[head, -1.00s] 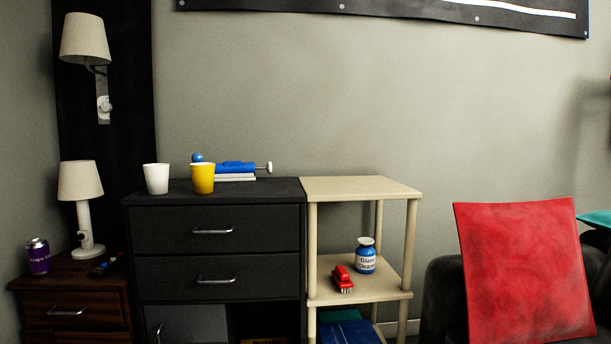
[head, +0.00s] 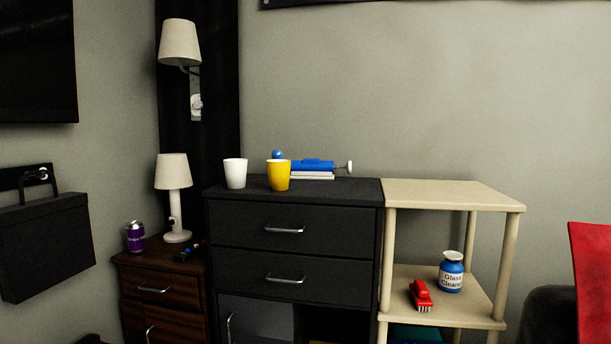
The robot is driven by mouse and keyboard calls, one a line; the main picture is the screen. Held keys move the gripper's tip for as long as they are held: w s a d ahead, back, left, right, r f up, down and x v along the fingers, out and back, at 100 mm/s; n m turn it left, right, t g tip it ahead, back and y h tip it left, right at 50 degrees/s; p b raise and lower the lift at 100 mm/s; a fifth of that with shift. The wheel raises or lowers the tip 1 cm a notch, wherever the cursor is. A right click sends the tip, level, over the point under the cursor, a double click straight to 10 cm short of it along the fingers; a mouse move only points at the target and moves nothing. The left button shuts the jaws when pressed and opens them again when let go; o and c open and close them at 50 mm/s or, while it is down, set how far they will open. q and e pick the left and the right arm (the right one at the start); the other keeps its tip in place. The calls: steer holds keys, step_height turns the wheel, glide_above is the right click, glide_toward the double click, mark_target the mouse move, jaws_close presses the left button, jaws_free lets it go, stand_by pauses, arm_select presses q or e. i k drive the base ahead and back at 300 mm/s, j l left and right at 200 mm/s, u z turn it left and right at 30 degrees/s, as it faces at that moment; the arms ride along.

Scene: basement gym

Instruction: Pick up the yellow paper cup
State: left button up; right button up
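The yellow paper cup (head: 279,176) stands upright on top of the black dresser (head: 240,207), near its front edge. A white cup (head: 235,173) stands to its left, a small gap apart. Behind the yellow cup and to its right is a blue device with a grey knob (head: 313,166), lying on something white; a blue ball (head: 278,155) shows just above the cup's rim. Neither of my grippers is in view.
A cream shelf (head: 455,192) adjoins the dresser on the right, with a glass cleaner jar (head: 451,272) and a red brush (head: 420,295). A brown nightstand (head: 140,273) on the left holds a lamp (head: 173,198) and a purple can (head: 135,236). The dresser's top right is clear.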

mark_target(279, 170)
steer(key=i+l+z, duration=0.1)
steer(key=i+l, duration=0.25)
steer(key=i+l+z, duration=0.15)
steer(key=i+l, duration=0.15)
steer(key=i, duration=0.2)
